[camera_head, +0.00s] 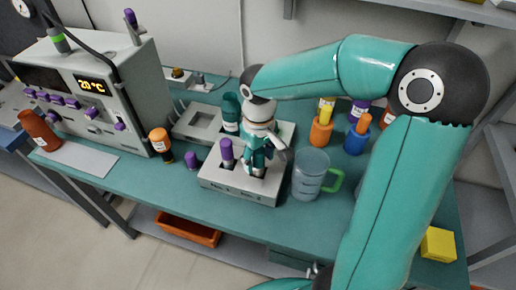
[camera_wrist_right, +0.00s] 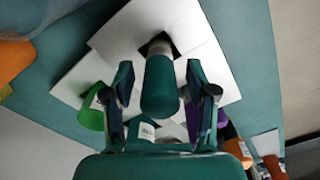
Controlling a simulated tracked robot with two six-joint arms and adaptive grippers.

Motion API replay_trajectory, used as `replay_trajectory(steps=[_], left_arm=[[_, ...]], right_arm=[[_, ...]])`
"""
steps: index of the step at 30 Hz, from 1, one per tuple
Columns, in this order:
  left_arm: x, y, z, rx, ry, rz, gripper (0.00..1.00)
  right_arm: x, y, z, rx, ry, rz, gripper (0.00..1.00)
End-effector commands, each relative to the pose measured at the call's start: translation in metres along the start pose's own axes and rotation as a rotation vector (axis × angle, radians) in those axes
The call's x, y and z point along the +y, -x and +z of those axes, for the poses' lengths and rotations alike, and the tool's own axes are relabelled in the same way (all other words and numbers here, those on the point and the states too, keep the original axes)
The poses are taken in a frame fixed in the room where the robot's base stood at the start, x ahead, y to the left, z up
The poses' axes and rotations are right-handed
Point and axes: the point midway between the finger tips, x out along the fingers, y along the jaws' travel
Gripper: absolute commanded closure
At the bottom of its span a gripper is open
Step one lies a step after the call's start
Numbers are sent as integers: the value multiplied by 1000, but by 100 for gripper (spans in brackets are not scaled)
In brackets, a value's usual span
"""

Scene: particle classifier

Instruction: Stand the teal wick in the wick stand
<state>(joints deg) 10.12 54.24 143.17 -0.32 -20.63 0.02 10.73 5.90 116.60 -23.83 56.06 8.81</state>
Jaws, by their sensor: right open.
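The white wick stand (camera_head: 238,190), a block with square openings, stands on the teal bench; it also fills the upper part of the right wrist view (camera_wrist_right: 115,38). My right gripper (camera_head: 256,164) points down over the near right part of the stand. Its fingers (camera_wrist_right: 160,76) are open on either side of the teal wick, with gaps visible. In the head view the gripper largely hides the wick. My left gripper is not visible.
A purple-topped piece (camera_head: 226,150) stands in the stand left of my gripper, and a teal container (camera_head: 230,108) stands behind. A clear mug (camera_head: 309,175) with a green handle is close on the right. An orange-capped bottle (camera_head: 160,142) stands left.

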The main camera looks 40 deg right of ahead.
Motion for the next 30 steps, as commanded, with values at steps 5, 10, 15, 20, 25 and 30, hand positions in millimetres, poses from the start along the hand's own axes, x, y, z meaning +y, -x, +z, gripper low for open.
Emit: replay_trajectory(steps=[5,10,15,20,25,30], left_arm=[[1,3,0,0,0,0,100],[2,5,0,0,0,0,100],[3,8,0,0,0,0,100],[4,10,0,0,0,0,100],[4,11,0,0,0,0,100],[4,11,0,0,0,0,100]], right_arm=[[0,19,-1,5,1,1,43],[0,52,-2,7,0,0,43],[-1,87,-1,6,1,0,43],[0,110,-1,3,1,0,43],[0,121,0,1,1,0,43],[0,122,0,0,1,0,43]])
